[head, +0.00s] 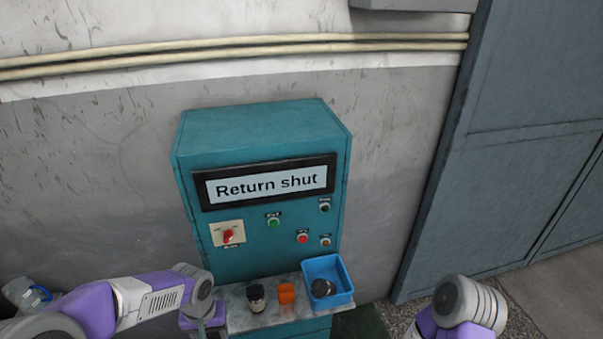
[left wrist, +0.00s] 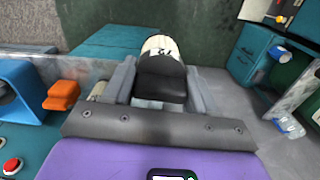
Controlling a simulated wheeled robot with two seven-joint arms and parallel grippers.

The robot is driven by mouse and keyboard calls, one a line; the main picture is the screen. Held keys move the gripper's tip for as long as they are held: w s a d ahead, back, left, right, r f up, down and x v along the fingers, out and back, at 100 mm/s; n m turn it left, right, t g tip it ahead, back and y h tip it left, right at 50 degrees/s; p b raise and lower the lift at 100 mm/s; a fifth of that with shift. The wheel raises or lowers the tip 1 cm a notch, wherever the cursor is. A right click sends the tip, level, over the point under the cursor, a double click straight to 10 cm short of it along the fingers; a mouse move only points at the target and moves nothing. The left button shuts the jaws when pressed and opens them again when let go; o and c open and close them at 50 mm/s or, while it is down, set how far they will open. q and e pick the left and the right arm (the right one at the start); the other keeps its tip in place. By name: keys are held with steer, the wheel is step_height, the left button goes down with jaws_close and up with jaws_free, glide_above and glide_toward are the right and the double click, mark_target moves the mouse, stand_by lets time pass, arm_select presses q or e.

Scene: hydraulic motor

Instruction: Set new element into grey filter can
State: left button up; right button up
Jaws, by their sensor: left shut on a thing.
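My left gripper (left wrist: 160,86) is shut on a cream piece with a dark part and a black marking (left wrist: 163,68), which sits between its two grey fingers in the left wrist view. In the head view the left gripper (head: 204,322) is at the left end of the shelf, and its held piece is hidden or out of frame. A small cylinder with a dark top and pale body (head: 256,298) stands on the shelf to its right. I cannot tell whether either is the new element. No grey filter can is clearly identifiable. My right gripper is out of view.
A teal cabinet (head: 262,135) with a "Return shut" display stands behind the pale shelf (head: 275,313). On the shelf are an orange block (head: 287,293) and a blue bin (head: 344,299) holding a dark round piece (head: 323,288). A clear bottle (left wrist: 289,126) lies on the floor.

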arm_select(q)
steer(key=w+d+f+m+b, duration=0.1)
steer(key=f+b, duration=0.3)
steer(key=f, duration=0.4)
steer(key=w+d+f+m+b, duration=0.1)
steer(key=d+f+b, duration=0.2)
steer(key=f+b, duration=0.2)
step_height(320, 180, down, 3)
steer(key=shift+w+d+r, duration=0.1)
steer(key=shift+w+d, duration=0.05)
steer(key=shift+w, duration=0.1)
